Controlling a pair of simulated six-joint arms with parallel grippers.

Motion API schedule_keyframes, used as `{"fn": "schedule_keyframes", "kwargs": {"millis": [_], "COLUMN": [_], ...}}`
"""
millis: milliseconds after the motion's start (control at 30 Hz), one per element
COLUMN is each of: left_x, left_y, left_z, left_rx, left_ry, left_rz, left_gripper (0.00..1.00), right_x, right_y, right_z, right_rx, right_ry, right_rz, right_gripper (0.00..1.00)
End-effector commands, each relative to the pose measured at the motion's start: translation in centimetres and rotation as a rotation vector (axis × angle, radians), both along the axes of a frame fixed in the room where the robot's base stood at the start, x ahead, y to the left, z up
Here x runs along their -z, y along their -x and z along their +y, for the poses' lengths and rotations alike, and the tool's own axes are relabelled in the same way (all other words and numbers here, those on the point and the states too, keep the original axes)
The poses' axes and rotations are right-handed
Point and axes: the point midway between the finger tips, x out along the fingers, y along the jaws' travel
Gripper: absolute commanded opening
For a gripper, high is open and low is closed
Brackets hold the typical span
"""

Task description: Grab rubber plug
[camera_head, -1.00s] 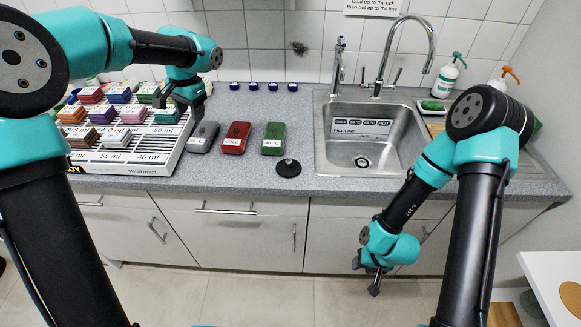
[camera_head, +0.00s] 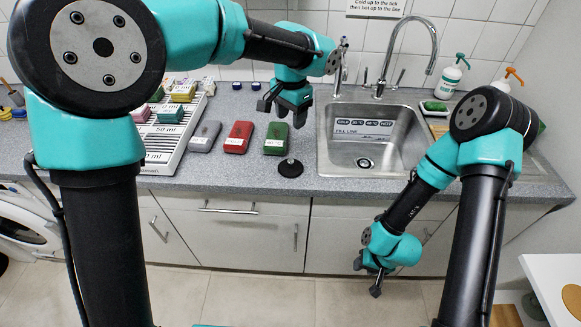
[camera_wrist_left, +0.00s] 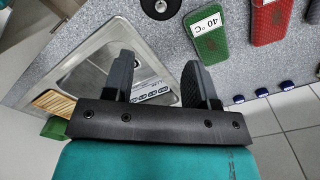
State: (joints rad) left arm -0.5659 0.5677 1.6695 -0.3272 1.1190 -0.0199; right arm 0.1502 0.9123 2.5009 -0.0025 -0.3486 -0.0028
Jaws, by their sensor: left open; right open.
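The black round rubber plug (camera_head: 290,168) lies on the grey counter near its front edge, left of the sink. It also shows at the top of the left wrist view (camera_wrist_left: 160,6), partly cut off by the frame. My left gripper (camera_head: 283,112) is open and empty above the counter, behind the plug and close to the green block. Its two fingers (camera_wrist_left: 160,80) are spread apart in the left wrist view, with nothing between them. My right gripper (camera_head: 372,278) is open and empty, low in front of the cabinets.
The steel sink (camera_head: 330,185) is right of the plug. Green (camera_head: 276,138), red (camera_head: 238,137) and grey (camera_head: 204,136) blocks lie left of it. A labelled rack (camera_head: 165,155) stands further left. Soap bottles (camera_head: 449,78) stand behind the sink's right side.

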Motion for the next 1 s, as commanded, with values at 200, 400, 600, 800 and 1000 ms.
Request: {"fn": "schedule_keyframes", "kwargs": {"millis": [200,400,600,800,1000], "left_x": [2.2,5.7,9.1,11.7,12.1], "left_y": [0.0,0.0,0.0,0.0,0.0], "left_z": [0.1,0.1,0.1,0.1,0.1], "left_rx": [0.0,0.0,0.0,0.0,0.0], "left_ry": [-0.003,-0.002,-0.002,-0.001,0.001], "left_rz": [0.003,0.004,0.004,0.001,-0.001], "left_gripper": [0.52,0.52,0.52,0.52,0.52], "right_x": [0.0,0.0,0.0,0.0,0.0], "right_y": [0.0,0.0,0.0,0.0,0.0], "right_z": [0.0,0.0,0.0,0.0,0.0], "right_rx": [0.0,0.0,0.0,0.0,0.0], "right_ry": [0.0,0.0,0.0,0.0,0.0], "right_rz": [0.0,0.0,0.0,0.0,0.0], "right_gripper": [0.43,0.43,0.43,0.43,0.43]}}
